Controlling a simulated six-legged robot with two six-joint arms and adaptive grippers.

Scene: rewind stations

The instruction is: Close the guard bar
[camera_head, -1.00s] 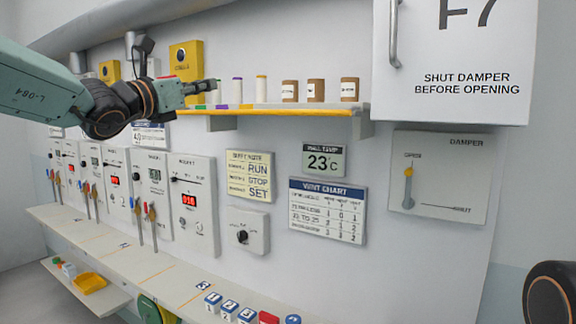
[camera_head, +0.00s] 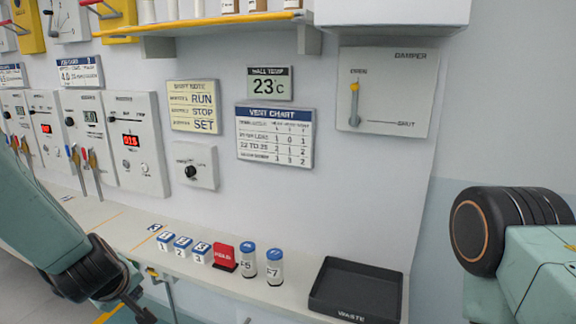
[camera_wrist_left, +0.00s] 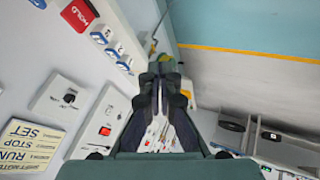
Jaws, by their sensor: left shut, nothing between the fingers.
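I cannot single out a guard bar with certainty in these views. A thin metal rod with a yellow end (camera_wrist_left: 155,45) shows just past the fingers in the left wrist view; I cannot tell what it belongs to. My left gripper (camera_head: 138,306) hangs low at the front edge of the counter (camera_head: 215,279) in the head view, with its fingers shut and empty. It also shows in the left wrist view (camera_wrist_left: 165,85). Its relation in depth to the counter edge is unclear. My right gripper is out of view; only part of my right arm shows at the right.
On the counter stand small numbered blocks (camera_head: 182,247), a red HOLD block (camera_head: 224,257), two blue-capped vials (camera_head: 274,267) and a black waste tray (camera_head: 357,289). Control panels (camera_head: 133,140) with levers line the wall. A damper panel (camera_head: 410,90) hangs right. A shelf (camera_head: 200,26) runs above.

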